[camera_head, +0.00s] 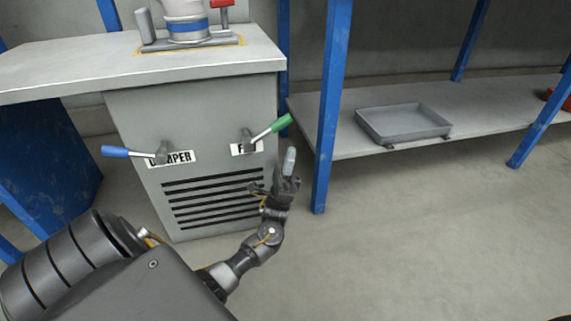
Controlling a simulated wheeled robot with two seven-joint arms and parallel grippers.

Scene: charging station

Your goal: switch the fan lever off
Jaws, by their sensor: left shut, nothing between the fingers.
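The fan lever (279,123) has a green grip and a grey pivot on the front of a grey cabinet (215,108). Its grip points right and slightly up from the pivot. The lever's pivot partly covers a white label behind it. My left gripper (289,158) is shut and empty, pointing up, just below the green grip and apart from it in the picture. Its depth relative to the lever is hard to tell. My right gripper is not in view.
A blue damper lever (116,152) points left on the same cabinet, above a vent (212,200). A blue shelf post (331,105) stands close right of my left gripper. A grey tray (403,122) lies on the shelf. The floor at the right is clear.

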